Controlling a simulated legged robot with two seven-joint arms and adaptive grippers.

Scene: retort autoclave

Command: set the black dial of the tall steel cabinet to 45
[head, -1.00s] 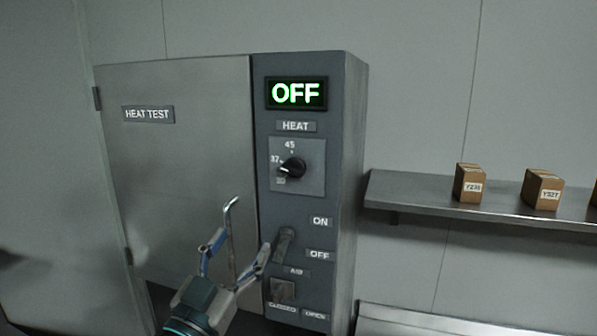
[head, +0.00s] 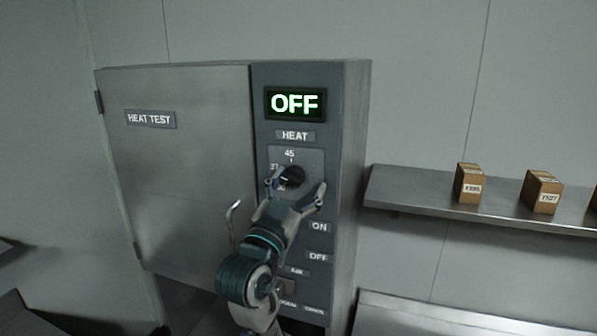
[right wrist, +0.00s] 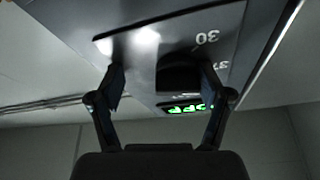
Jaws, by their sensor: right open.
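The tall steel cabinet (head: 185,190) stands ahead with its door shut. Its black dial (head: 292,176) sits on a square plate under the HEAT label, with marks 45 above and 37 at upper left. The dial's pointer is partly hidden by my gripper, so its setting is unclear. My right gripper (head: 297,187) is open, its fingers apart just below and either side of the dial. In the right wrist view the dark dial (right wrist: 180,76) shows between the open fingers (right wrist: 160,88), upside down, near the 30 mark. The left gripper is not in view.
The green display (head: 295,103) reads OFF. A door handle (head: 233,215) sticks out left of my right arm. ON, OFF and AIR labels lie below the dial. A shelf (head: 410,190) with small boxes (head: 469,183) is at right.

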